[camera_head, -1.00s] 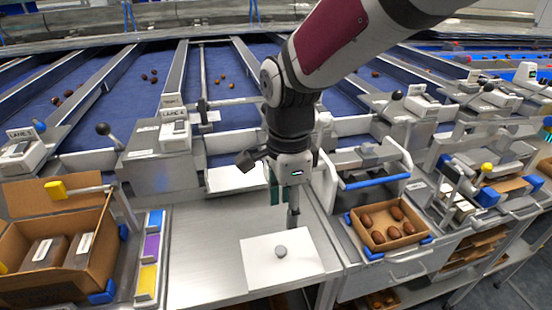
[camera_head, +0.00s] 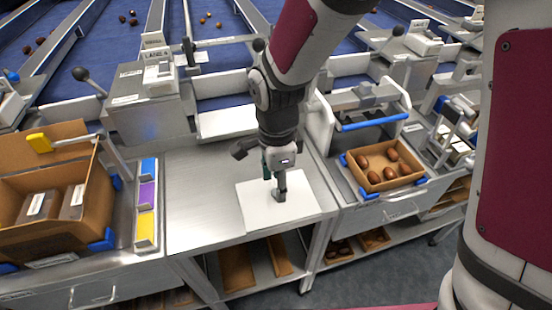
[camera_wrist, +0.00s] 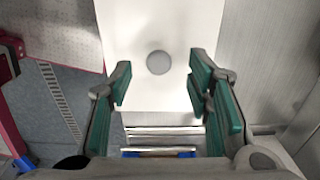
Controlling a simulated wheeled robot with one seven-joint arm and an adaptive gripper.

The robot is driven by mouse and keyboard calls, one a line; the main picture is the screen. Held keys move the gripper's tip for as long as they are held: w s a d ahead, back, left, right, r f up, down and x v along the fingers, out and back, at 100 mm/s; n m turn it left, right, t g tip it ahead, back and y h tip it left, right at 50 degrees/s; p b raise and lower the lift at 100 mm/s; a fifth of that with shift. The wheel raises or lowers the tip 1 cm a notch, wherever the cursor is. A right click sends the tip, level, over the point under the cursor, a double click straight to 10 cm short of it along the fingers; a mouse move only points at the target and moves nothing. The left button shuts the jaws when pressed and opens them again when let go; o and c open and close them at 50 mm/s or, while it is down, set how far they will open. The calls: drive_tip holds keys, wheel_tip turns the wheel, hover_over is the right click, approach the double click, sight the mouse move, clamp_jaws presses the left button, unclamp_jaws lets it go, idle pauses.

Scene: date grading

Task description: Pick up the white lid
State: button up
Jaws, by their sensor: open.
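The white lid (camera_head: 300,209) is a flat sheet with a round grey knob near its middle. It lies on the metal table near the front edge. In the wrist view the lid (camera_wrist: 150,100) fills the upper middle, and its knob (camera_wrist: 158,62) shows between and beyond my fingertips. I cannot tell the exact height of the fingertips over the lid.
A cardboard tray of dates (camera_head: 409,178) stands to the right. A cardboard box with dark packs (camera_head: 85,238) stands at the left beside coloured blocks (camera_head: 147,195). The steel table (camera_head: 205,185) is clear left of the lid. A lower shelf holds brown trays (camera_head: 237,268).

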drive_tip(key=shift+f, duration=1.4)
drive_tip(key=c, duration=1.1)
drive_tip(key=shift+o, duration=0.2)
drive_tip(key=shift+r, duration=0.15)
wheel_tip(320, 180, up, 4)
drive_tip(key=shift+f, duration=0.15)
drive_tip(key=s+d+r+p, duration=0.1)
drive_tip(key=s+d, duration=0.3)
drive_tip(key=s, duration=0.6)
drive_tip(key=shift+d+p, duration=0.4)
drive_tip(key=shift+p, duration=0.35)
